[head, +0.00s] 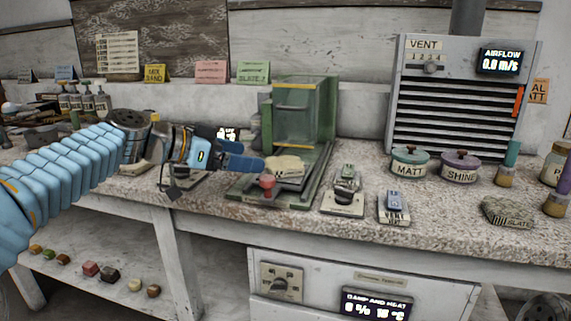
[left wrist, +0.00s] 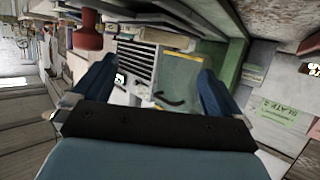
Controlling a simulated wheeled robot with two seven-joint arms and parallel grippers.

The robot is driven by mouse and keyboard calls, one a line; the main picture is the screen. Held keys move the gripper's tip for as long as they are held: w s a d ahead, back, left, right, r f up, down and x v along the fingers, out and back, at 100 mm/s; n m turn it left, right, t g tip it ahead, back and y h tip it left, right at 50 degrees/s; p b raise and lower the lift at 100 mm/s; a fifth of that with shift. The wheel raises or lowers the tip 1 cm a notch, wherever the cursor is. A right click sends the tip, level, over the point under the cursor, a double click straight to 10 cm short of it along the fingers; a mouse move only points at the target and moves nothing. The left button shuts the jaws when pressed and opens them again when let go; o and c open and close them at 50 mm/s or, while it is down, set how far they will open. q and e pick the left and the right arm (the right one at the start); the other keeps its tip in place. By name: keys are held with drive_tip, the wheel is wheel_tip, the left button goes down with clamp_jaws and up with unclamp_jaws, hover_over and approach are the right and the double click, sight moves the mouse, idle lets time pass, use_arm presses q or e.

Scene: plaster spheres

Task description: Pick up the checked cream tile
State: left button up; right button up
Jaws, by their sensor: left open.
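A cream block (head: 285,166), likely the checked cream tile, lies on the bed of a green machine (head: 321,172); its check pattern is too small to make out. My left gripper (head: 252,158) is just left of the block, its blue fingers pointing right toward it. The gripper is open and appears empty. In the left wrist view the two blue fingers stand wide apart (left wrist: 157,70), with no tile clearly visible between them. My right gripper is not in view.
A red knob (head: 267,183) stands at the machine's front, close below my left fingers; the left wrist view shows it too (left wrist: 88,30). A clear guard (head: 297,110) rises behind the block. Small devices (head: 345,200) and a blue-topped one (head: 393,207) stand to the right.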

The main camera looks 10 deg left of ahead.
sight(286, 162)
use_arm(q)
drive_tip(key=p+x, duration=0.1)
drive_tip(key=x, duration=0.8)
drive_tip(key=shift+r, duration=0.1)
drive_tip(key=c, duration=1.2)
